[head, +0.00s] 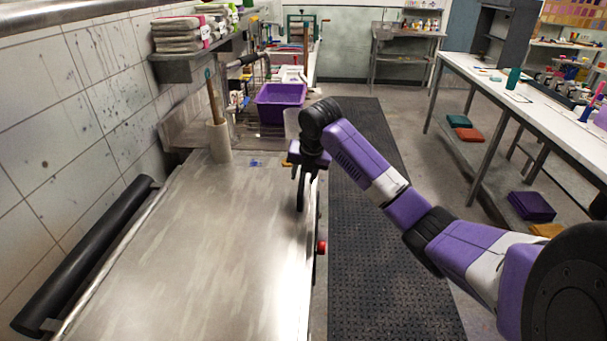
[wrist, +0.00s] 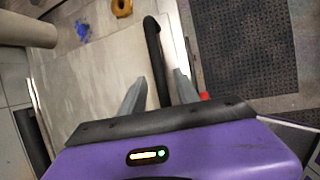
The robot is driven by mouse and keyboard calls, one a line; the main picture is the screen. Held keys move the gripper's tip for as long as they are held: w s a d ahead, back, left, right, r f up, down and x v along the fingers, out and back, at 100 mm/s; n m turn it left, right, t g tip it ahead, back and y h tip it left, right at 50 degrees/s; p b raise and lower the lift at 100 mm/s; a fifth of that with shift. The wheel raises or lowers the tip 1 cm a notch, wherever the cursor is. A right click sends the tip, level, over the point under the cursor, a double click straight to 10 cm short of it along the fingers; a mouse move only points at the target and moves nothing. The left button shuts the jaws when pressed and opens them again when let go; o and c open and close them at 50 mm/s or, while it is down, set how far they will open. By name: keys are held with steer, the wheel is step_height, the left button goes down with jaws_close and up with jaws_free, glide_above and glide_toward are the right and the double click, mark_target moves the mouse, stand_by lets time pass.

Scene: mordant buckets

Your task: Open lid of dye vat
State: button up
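The dye vat shows in the head view as a long stainless steel body with a flat, scuffed metal lid (head: 190,260), which lies level and looks closed. The lid also fills the left middle of the wrist view (wrist: 90,85). A black bar handle (wrist: 154,45) runs along the lid's right edge. My gripper (head: 300,185) is at this edge, pointing down. In the wrist view my gripper (wrist: 161,76) has its two grey fingers apart, with the handle between them. Gaps seem to show beside the bar; contact is unclear.
A red knob (head: 321,247) sits on the vat's right side. A pale cylinder with sticks (head: 219,140) stands at the lid's far end, near a purple tub (head: 279,100). A black roll (head: 85,255) lies along the left wall. A dark floor mat (head: 385,260) lies right of the vat.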

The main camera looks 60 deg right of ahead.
jaws_close()
stand_by(1.5)
